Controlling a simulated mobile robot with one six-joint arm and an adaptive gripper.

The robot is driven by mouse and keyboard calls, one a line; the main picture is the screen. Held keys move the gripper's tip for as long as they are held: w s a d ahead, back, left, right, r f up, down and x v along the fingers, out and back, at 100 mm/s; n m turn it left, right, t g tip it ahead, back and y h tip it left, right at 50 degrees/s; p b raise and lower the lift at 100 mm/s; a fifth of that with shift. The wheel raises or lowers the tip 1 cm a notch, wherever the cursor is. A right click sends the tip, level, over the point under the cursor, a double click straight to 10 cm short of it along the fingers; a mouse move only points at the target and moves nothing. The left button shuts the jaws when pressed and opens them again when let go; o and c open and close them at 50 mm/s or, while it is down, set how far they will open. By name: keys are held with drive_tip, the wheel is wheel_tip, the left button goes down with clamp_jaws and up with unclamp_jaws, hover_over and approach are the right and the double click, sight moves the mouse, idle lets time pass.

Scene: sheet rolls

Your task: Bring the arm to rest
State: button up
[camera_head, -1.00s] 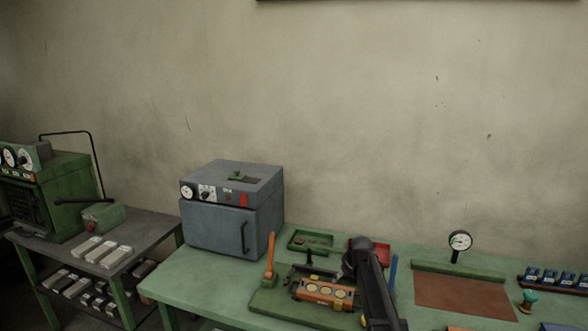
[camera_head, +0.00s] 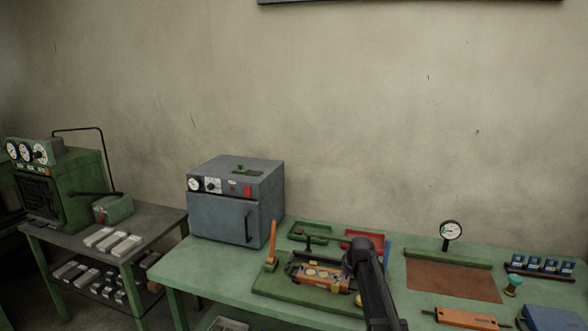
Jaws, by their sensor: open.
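My arm (camera_head: 375,288) rises from the bottom edge, right of the middle, and reaches over the green bench (camera_head: 215,268). Its dark rounded joint hides part of the bench top. My gripper is not clearly visible; it is hidden behind the arm or too small to make out. Just left of the arm, an orange fixture (camera_head: 318,276) with round pale inserts sits on a green base plate (camera_head: 275,290). I cannot tell whether the arm touches it.
A blue-grey oven (camera_head: 222,218) stands at the bench's left end. An orange lever (camera_head: 272,240), a green tray (camera_head: 305,231) and a red tray (camera_head: 375,238) are near the arm. A dial gauge (camera_head: 451,231) stands behind a brown mat (camera_head: 452,280). A shelf cart (camera_head: 160,217) is left.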

drive_tip(key=s+f+m+g+b, duration=0.2)
drive_tip(key=s+f, duration=0.1)
drive_tip(key=s, duration=1.2)
drive_tip(key=s+f+m+g+h+b, duration=0.1)
drive_tip(key=s+f+m+g+b, duration=0.1)
drive_tip(key=s, duration=1.2)
drive_tip(key=shift+s+a+f+h+b, duration=0.15)
drive_tip(key=shift+s+f+h+b, duration=0.2)
drive_tip(key=shift+f+b, duration=0.45)
